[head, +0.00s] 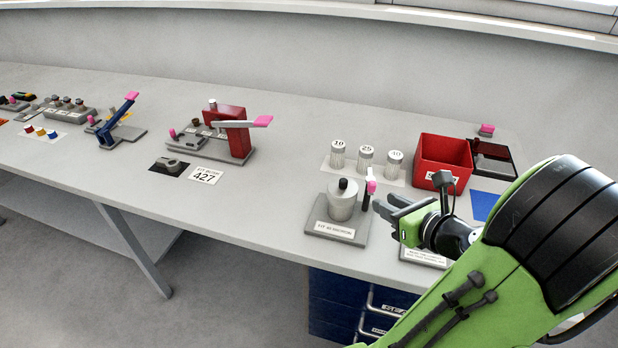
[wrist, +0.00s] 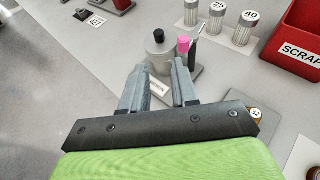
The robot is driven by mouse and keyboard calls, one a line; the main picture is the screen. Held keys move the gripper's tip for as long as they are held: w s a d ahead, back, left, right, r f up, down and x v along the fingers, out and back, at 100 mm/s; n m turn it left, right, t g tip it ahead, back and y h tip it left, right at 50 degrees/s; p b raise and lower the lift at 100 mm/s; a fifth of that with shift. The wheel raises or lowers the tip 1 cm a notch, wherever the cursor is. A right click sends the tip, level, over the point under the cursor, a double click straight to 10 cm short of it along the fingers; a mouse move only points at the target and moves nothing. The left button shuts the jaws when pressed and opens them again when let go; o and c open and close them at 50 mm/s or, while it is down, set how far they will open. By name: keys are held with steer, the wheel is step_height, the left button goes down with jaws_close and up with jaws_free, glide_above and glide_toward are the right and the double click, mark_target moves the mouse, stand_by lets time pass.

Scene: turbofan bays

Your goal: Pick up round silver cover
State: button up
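The round silver cover (head: 342,205) is a squat cylinder with a black knob on top. It stands upright on a grey base plate (head: 322,228) with a white label near the bench's front edge. My gripper (head: 384,204) is to the right of the cover in the head view, apart from it and empty. In the wrist view my gripper (wrist: 160,72) has its two fingers spread. The cover (wrist: 159,58) shows beyond and between the fingertips, its lower part partly hidden by them. A pink-tipped lever (head: 371,186) stands close on the cover's right.
Several silver cylinders marked 10, 25 and 40 (head: 366,160) stand behind the cover. A red scrap bin (head: 441,160) is right of them. A red press (head: 232,135) with a pink handle stands to the left.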

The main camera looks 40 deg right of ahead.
steer(key=p, duration=0.4)
glide_toward(346, 183)
steer(key=w, duration=0.1)
steer(key=b+x, duration=0.1)
steer(key=x, duration=0.7)
steer(key=shift+f+b, duration=0.25)
steer(key=shift+b, duration=0.1)
steer(key=shift+s, duration=0.15)
steer(key=shift+c, duration=0.4)
jaws_close()
